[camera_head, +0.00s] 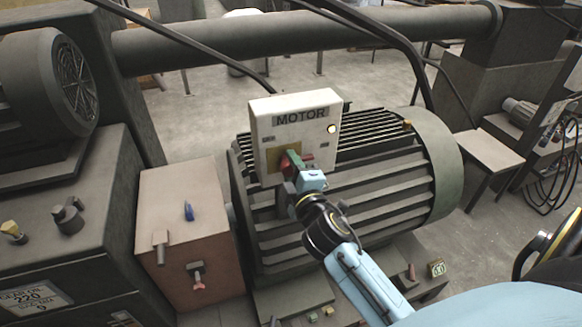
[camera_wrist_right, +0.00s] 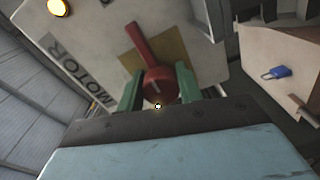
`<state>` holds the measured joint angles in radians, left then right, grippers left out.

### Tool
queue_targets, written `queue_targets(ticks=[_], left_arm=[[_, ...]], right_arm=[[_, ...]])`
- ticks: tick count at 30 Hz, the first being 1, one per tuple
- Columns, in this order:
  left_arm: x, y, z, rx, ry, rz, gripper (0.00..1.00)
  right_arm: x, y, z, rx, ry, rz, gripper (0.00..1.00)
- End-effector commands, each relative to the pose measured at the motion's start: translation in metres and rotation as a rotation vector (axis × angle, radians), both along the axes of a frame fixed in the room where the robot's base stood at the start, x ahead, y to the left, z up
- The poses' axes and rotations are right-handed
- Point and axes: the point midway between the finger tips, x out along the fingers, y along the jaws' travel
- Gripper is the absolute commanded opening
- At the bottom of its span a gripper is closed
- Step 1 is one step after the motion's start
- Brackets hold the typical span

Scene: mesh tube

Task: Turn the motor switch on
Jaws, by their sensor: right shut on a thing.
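The white motor switch box (camera_head: 263,128), labelled MOTOR, stands against the finned grey motor (camera_head: 380,170) in the head view. Its red rotary switch (camera_head: 306,160) is partly hidden by my right gripper (camera_head: 289,165). In the right wrist view, the red switch (camera_wrist_right: 157,82) has a round hub and a long handle over a yellowish plate (camera_wrist_right: 172,48). The green fingers of my right gripper (camera_wrist_right: 157,92) are on both sides of the hub, shut on it. A lamp (camera_head: 331,129) on the box glows yellow; it also shows in the wrist view (camera_wrist_right: 58,7). My left gripper is out of view.
A brown cabinet (camera_head: 185,250) with a blue padlock (camera_head: 188,211) stands left of the motor. A thick pipe (camera_head: 250,38) and dark cables run behind and above the box. A small table (camera_head: 485,150) stands at the right.

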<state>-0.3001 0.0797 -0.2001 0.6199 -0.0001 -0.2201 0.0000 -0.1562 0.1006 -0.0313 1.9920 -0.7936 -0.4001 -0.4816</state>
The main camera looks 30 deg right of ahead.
Motion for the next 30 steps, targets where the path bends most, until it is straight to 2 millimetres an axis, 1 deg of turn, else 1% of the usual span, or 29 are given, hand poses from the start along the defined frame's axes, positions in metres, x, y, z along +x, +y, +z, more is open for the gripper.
queue_targets(ticks=[4,5,9,10,18,22,26,30], left_arm=[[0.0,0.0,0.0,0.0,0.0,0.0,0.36],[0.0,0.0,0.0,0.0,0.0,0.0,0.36],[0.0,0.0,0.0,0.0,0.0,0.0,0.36],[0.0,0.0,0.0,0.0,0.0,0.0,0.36],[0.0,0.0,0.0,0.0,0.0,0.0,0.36],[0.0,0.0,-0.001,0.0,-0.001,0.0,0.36],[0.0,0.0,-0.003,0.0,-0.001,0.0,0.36],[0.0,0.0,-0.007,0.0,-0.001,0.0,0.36]], right_arm=[[0.0,-0.001,0.001,0.004,-0.002,-0.001,0.13],[0.0,0.0,0.001,0.004,-0.002,-0.001,0.37],[0.0,0.0,0.001,0.003,-0.001,-0.001,0.55],[0.0,0.0,0.0,0.003,-0.002,0.0,0.57],[-0.001,0.0,0.0,0.001,0.0,0.0,0.57],[-0.009,0.002,-0.001,0.002,0.001,0.0,0.57],[-0.029,0.007,-0.002,0.004,0.002,0.0,0.57],[-0.06,0.014,-0.003,0.005,0.003,-0.001,0.57]])
